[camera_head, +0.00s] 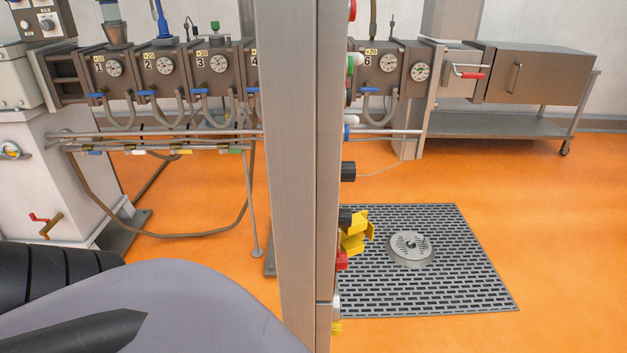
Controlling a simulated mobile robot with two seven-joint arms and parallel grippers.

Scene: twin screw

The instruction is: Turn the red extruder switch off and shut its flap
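A tall grey control cabinet (297,180) stands close in front of me and is seen nearly edge-on. A yellow flap (354,238) sticks out to the right from its right-hand face, low down. It appears to stand open. A red switch part (342,261) shows just below the yellow flap, seen from the side. I cannot tell its position or whether it is the extruder switch. Neither gripper shows. Only dark and grey parts of my own body fill the lower left.
Several other knobs, including a black one (348,171), stick out from the cabinet's edge. Behind stands the extruder barrel (190,70) with gauges and hoses. A floor grate (450,280) lies right of the cabinet. The orange floor (560,210) farther right is clear.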

